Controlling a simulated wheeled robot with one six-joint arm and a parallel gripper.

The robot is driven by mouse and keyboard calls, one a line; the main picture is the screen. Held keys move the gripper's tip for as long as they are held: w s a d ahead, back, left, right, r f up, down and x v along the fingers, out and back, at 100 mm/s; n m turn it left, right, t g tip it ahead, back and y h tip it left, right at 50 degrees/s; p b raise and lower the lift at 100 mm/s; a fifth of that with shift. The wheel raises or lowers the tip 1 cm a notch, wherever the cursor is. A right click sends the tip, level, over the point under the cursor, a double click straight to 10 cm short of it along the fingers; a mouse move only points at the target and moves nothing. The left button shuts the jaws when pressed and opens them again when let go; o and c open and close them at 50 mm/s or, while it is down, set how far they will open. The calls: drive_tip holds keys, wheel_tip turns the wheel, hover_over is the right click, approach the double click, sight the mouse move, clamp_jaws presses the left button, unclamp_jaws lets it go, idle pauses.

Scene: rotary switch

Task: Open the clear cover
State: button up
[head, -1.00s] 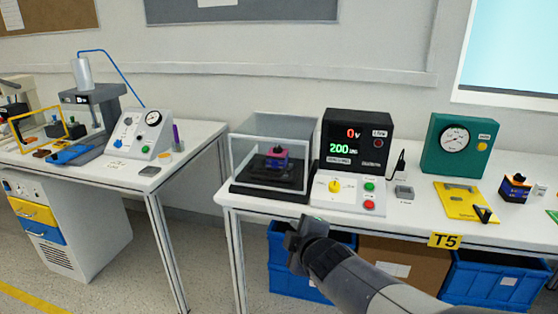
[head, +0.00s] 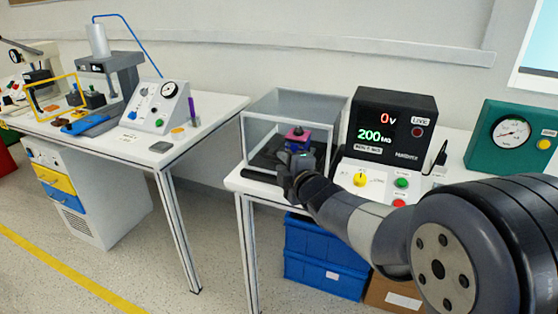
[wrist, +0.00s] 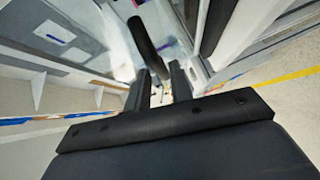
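The clear cover (head: 260,132) is a transparent box with pale edges at the left end of the right-hand bench, and it is closed over a dark base. A purple and dark part (head: 299,134) with a pink top shows inside it. My gripper (head: 290,166) is in front of the cover's front face, low and right of its middle, and hides part of it. In the wrist view the two fingers (wrist: 162,84) stand apart with a gap between them. A dark rounded bar (wrist: 148,45) lies just beyond the fingertips; I cannot tell whether they touch it.
A black tester (head: 393,125) with a lit display stands right of the cover, above a panel with a yellow knob (head: 360,180) and green and red buttons. A green gauge box (head: 512,135) is farther right. Blue crates (head: 325,265) sit under the bench. The floor between benches is free.

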sight(280, 161)
drive_tip(key=shift+x, duration=1.75)
drive_tip(key=shift+c, duration=0.3)
clamp_jaws()
